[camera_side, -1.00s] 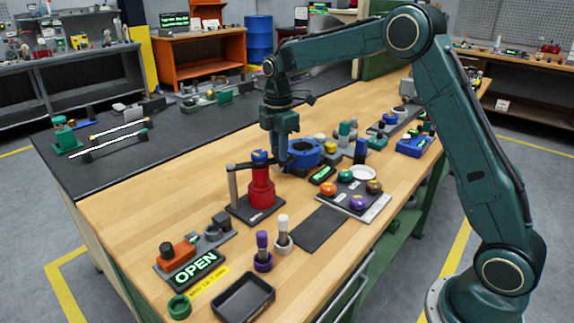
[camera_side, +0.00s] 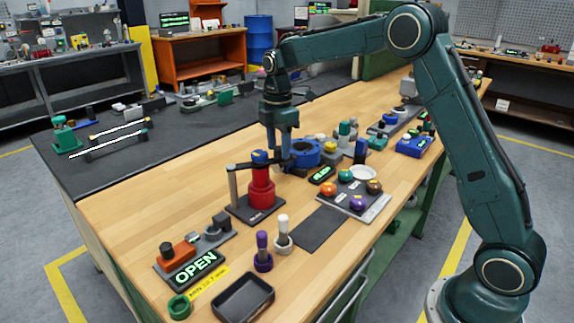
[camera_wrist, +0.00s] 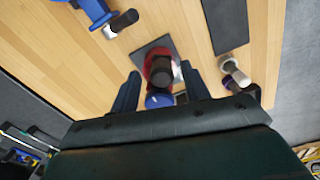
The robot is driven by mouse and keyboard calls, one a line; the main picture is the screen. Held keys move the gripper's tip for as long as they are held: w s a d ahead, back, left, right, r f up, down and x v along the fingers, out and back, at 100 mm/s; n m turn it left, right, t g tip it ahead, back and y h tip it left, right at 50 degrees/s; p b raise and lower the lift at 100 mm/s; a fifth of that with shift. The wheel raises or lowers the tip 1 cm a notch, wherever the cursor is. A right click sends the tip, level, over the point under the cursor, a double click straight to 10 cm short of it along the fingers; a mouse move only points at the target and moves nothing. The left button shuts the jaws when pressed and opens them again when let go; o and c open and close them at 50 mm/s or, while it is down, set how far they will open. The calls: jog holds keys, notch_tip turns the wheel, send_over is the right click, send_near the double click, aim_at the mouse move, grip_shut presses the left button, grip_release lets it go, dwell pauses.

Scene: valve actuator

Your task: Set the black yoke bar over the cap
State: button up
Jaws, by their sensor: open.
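The black yoke bar (camera_side: 243,166) runs level from the top of a grey post (camera_side: 234,188) across the top of the red valve body (camera_side: 262,188) toward my gripper. The blue cap (camera_side: 259,156) shows above the bar's line; I cannot tell whether the bar sits around it or beside it. My gripper (camera_side: 281,156) points down just right of and behind the cap, near the bar's right end, with jaws open. In the wrist view, the blue cap (camera_wrist: 158,101) and red body (camera_wrist: 149,67) show between the two spread fingers. Dark parts there partly hide the body.
A blue round part (camera_side: 303,152) stands close behind my gripper. A tray with colored knobs (camera_side: 352,200) is to the right. Purple and white pegs (camera_side: 263,252), a black bin (camera_side: 243,298) and an OPEN sign (camera_side: 196,268) are in front. The wood at left is clear.

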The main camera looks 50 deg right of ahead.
notch_tip(320, 180, up, 13)
dwell(0.6)
dwell(0.3)
jog(key=s+a+r+m+t, duration=0.2)
jog(key=s+m, duration=0.2)
jog(key=s, duration=0.5)
jog(key=s+a+r+m+t, duration=0.15)
jog(key=s+m, duration=0.25)
jog(key=s, duration=0.6)
jog(key=s+a+f+m+t, duration=0.1)
jog(key=s+f+m, duration=0.2)
jog(key=s, duration=0.4)
jog(key=s+a+f+m+t, duration=0.1)
jog(key=s+f+m, duration=0.3)
jog(key=s, duration=0.4)
jog(key=shift+s+a+f, duration=0.15)
jog(key=shift+a+f, duration=0.1)
jog(key=shift+f, duration=0.25)
